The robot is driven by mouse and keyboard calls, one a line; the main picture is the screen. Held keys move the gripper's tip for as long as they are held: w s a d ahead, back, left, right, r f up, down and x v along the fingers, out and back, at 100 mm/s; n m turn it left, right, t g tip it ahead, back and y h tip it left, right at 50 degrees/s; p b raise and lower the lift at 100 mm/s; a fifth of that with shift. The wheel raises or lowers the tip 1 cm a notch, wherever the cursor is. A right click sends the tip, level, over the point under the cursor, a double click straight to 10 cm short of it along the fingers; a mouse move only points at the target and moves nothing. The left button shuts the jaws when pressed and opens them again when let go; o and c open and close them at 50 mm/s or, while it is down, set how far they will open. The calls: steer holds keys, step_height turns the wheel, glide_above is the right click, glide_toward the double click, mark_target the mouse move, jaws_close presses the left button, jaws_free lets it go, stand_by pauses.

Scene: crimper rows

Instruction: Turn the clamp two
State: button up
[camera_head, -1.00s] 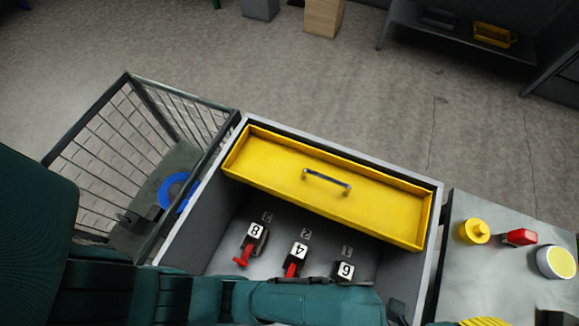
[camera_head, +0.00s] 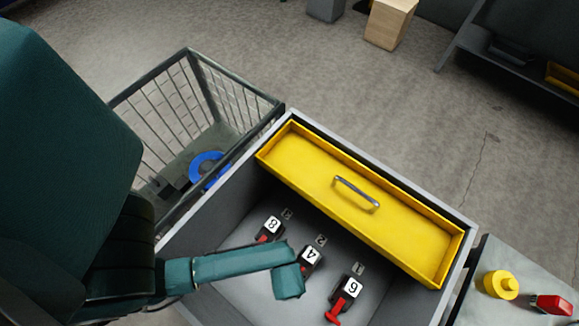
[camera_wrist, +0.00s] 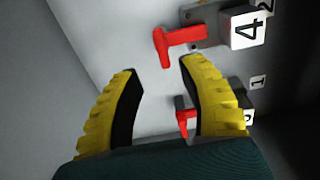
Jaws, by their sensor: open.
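In the wrist view the red T-shaped handle (camera_wrist: 180,42) of that clamp (camera_wrist: 248,29) points left. It lies just beyond my fingertips, nearer the right finger. My gripper (camera_wrist: 158,68) is open and empty, with yellow, black-padded fingers. In the head view my arm covers the area left of the clamp, and my gripper cannot be made out.
Clamp 8 (camera_head: 271,226) by plate 3 and clamp 6 (camera_head: 350,288) by plate 1 flank it. Clamp 6's red handle (camera_wrist: 184,115) is partly behind my right finger. The grey box walls and yellow tray (camera_head: 365,215) enclose the clamps. A wire basket (camera_head: 185,105) stands left.

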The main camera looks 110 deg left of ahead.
step_height(320, 180, down, 9)
steer(key=b, duration=0.3)
steer(key=shift+f+b, duration=0.2)
steer(key=shift+b, duration=0.2)
jaws_close()
